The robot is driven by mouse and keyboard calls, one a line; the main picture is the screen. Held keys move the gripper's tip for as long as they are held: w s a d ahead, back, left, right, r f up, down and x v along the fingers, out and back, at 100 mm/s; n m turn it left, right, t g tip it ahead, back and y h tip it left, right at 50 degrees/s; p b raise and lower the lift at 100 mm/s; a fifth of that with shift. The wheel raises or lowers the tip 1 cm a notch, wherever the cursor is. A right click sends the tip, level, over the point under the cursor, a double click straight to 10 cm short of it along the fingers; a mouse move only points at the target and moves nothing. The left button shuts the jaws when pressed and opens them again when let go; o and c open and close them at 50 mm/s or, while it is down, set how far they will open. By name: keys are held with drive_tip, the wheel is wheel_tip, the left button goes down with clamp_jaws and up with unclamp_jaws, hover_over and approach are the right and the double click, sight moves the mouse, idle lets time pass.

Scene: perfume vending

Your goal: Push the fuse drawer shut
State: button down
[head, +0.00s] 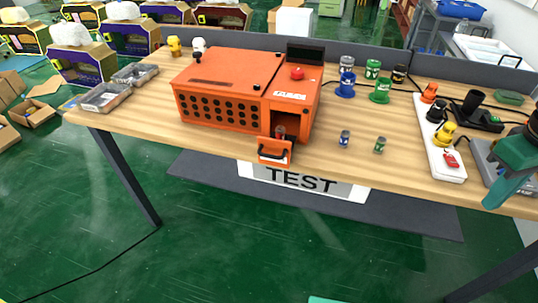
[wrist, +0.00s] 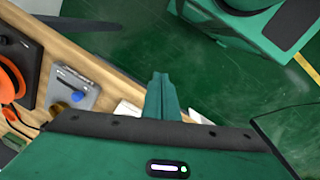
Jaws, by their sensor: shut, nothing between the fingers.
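The orange tester box (head: 222,85) stands on the table, left of the picture's middle. My gripper (head: 494,203) is at the far right of the head view, well away from the drawer. In the wrist view its teal fingers (wrist: 160,92) are together and empty. The drawer is not visible there.
Two small fuses (head: 344,139) (head: 380,145) stand on the table right of the drawer. A white power strip (head: 438,145) with coloured plugs lies farther right. Clear trays (head: 105,97) are at the left. The floor before the drawer is clear.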

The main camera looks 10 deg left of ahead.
sight(278, 144)
drive_tip(key=w+a+r+n+t, duration=0.15)
drive_tip(key=w+a+n, duration=0.25)
drive_tip(key=a+n, duration=0.55)
drive_tip(key=w+a+r+n+t, duration=0.1)
drive_tip(key=w+a+r+n, duration=0.15)
drive_tip(key=a+n, duration=0.7)
drive_tip(key=s+a+n+t, duration=0.1)
drive_tip(key=s+a+n, duration=0.25)
drive_tip(key=a, duration=0.55)
drive_tip(key=s+a+n+t+y, duration=0.1)
drive_tip(key=s+a+n, duration=0.3)
drive_tip(key=a, duration=0.5)
drive_tip(key=s+a+n, duration=0.3)
drive_tip(key=a+n, duration=0.2)
drive_tip(key=a, duration=0.4)
drive_tip(key=w+f, duration=0.7)
drive_tip(key=w, duration=0.1)
drive_tip(key=shift+d+f, duration=0.15)
drive_tip(key=shift+d, duration=0.1)
drive_tip(key=shift+w, duration=0.15)
